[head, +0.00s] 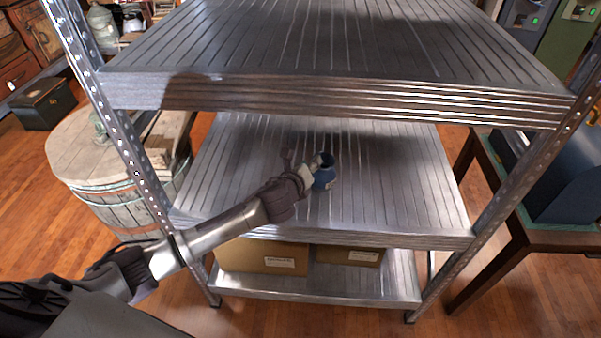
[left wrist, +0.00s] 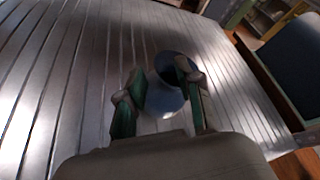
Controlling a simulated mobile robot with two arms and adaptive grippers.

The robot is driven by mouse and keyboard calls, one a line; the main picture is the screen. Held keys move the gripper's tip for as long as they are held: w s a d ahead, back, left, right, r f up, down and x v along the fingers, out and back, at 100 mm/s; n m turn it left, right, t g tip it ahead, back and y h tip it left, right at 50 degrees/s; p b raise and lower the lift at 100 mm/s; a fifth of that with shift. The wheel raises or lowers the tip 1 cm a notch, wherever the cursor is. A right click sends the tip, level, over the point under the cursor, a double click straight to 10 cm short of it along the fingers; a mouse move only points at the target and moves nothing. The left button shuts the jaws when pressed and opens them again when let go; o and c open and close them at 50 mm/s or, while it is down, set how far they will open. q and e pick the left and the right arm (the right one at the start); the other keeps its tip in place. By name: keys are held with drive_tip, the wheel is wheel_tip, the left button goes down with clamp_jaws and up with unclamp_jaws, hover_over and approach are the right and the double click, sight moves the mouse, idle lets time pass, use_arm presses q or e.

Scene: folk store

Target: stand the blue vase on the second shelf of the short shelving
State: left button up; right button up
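The small blue vase (head: 325,179) is at the middle shelf (head: 400,190) of the metal shelving, near its centre. Its dark mouth faces up toward the head camera. My left gripper (head: 315,165) reaches in from the left and is at the vase. In the left wrist view, the vase (left wrist: 160,101) sits between the two green-padded fingers (left wrist: 160,85), which are partly closed on it. The right finger overlaps the mouth. I cannot tell whether the vase's base touches the shelf. My right gripper is out of view.
A higher shelf (head: 330,50) lies above the vase, and a bottom shelf (head: 320,291) holds cardboard boxes (head: 262,257). Perforated posts (head: 125,150) frame the shelving. A wooden barrel (head: 85,165) stands left and a table (head: 520,235) right. The middle shelf is otherwise bare.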

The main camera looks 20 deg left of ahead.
use_arm(q)
drive_tip(key=v, duration=0.8)
drive_tip(key=shift+s, duration=0.25)
drive_tip(key=shift+r, duration=0.1)
